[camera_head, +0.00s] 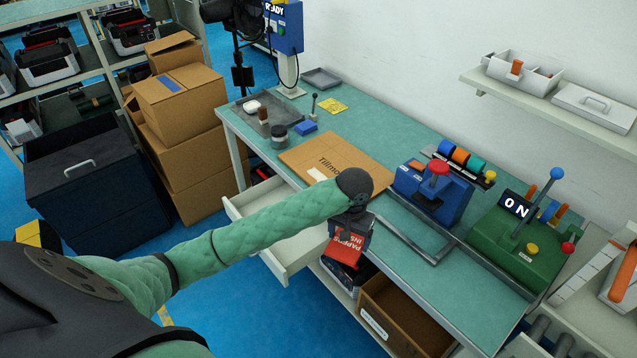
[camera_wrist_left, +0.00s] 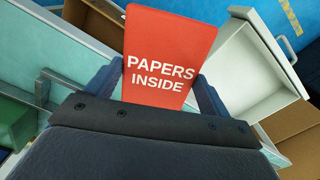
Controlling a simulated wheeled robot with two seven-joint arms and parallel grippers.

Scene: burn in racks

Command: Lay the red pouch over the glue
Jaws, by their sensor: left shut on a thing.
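My left gripper (camera_head: 350,232) is shut on the red pouch (camera_head: 343,252), which reads "PAPERS INSIDE". In the left wrist view the pouch (camera_wrist_left: 168,50) stands out from between the two fingers (camera_wrist_left: 160,82). It hangs in front of the bench's near edge, beside the open white drawer (camera_head: 290,262). I cannot tell for sure which thing is the glue. My right gripper is not in view.
A flat cardboard piece (camera_head: 335,165) lies on the green bench (camera_head: 375,140). A blue machine with a red knob (camera_head: 432,192) and a green machine reading "ON" (camera_head: 515,240) stand to the right. An open cardboard box (camera_head: 405,310) sits below. Boxes (camera_head: 180,100) are stacked at left.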

